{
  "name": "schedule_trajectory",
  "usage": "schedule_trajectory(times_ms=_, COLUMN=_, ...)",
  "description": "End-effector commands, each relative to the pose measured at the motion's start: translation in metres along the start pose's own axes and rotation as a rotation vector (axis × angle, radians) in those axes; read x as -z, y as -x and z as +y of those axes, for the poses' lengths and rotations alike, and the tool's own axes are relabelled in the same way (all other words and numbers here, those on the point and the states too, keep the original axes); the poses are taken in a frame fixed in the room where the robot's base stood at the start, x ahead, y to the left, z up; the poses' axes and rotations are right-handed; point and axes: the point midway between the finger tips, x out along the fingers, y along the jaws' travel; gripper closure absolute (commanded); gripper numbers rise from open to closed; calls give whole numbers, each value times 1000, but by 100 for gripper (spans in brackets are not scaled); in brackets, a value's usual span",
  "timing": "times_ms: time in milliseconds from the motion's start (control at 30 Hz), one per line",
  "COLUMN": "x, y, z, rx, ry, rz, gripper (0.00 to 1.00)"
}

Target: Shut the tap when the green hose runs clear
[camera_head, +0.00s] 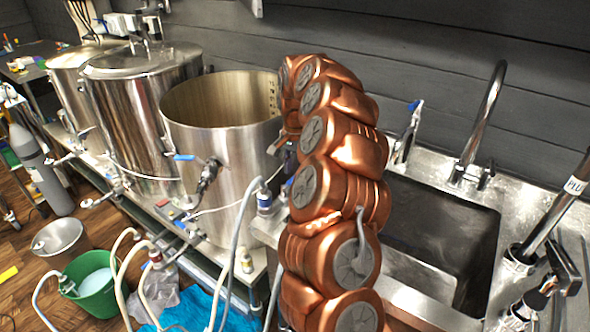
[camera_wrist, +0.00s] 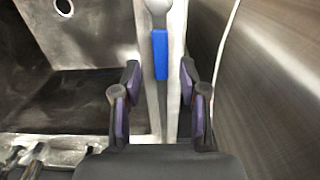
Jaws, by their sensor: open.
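In the wrist view, my gripper (camera_wrist: 159,88) is open, with one dark finger on each side. A blue handle (camera_wrist: 160,55) with a rounded grey end lies between the fingers, and I see no finger closed on it. A chrome sink tap (camera_head: 487,112) arches over the sink at the right. A blue-tipped fitting (camera_head: 413,110) stands upright behind the sink's left side. I cannot tell whether it is the wrist view's blue handle. I cannot make out a green hose or any running water.
A steel sink (camera_head: 440,225) lies right of my arm. Pale hoses loop below. A green bucket (camera_head: 97,300) holding pale liquid and a metal bowl (camera_head: 60,240) stand on the floor.

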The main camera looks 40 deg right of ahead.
Motion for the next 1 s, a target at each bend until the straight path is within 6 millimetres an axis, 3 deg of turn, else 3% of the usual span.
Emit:
schedule_trajectory(times_ms=133, x=0, y=-10, z=0, rx=3, ry=-1, rz=2, gripper=57)
schedule_trajectory(times_ms=400, x=1, y=-12, z=0, rx=3, ry=-1, rz=2, gripper=58)
schedule_trajectory(times_ms=800, x=0, y=-12, z=0, rx=3, ry=0, rz=2, gripper=100)
schedule_trajectory(times_ms=1000, x=0, y=-12, z=0, rx=2, ry=0, rz=1, gripper=100)
